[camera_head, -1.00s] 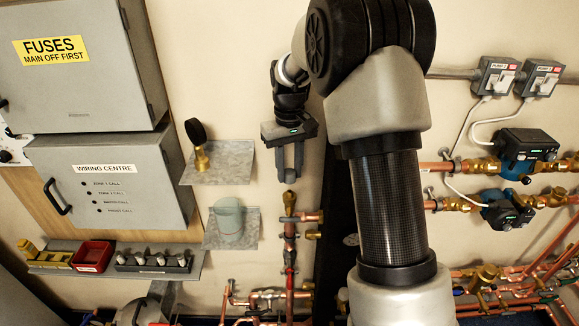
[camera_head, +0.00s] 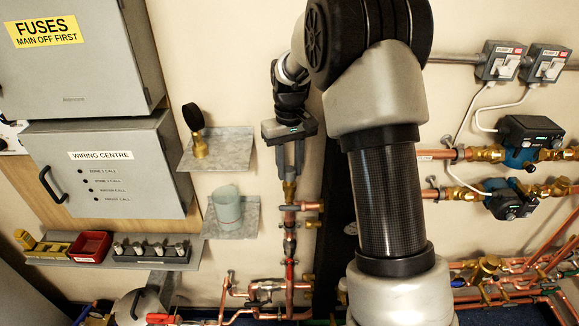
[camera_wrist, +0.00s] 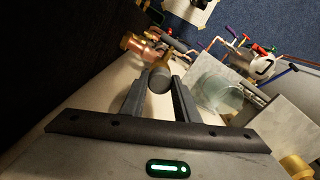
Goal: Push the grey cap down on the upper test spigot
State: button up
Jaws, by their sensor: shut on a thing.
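My gripper (camera_head: 290,174) points straight down, its two dark fingers shut on the small grey cap. In the wrist view the grey cap (camera_wrist: 159,81) shows as a rounded cylinder between the fingertips (camera_wrist: 158,88). The brass upper test spigot (camera_head: 289,188) stands upright on the copper pipe, directly below the fingertips. Cap and spigot look in line and very close or touching; how far the cap sits over the spigot cannot be told.
A shelf with a pressure gauge (camera_head: 197,130) and a lower shelf with a translucent cup (camera_head: 227,205) are left of the gripper. A red tray (camera_head: 90,246) lies on the lower left ledge.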

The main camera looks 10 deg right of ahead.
aim_at(289, 169)
jog(key=shift+f+b, duration=0.6)
jog(key=shift+f, duration=0.35)
dwell(0.7)
jog(key=o, duration=1.1)
notch_tip(289, 169, up, 17)
jog(key=shift+r, duration=0.2)
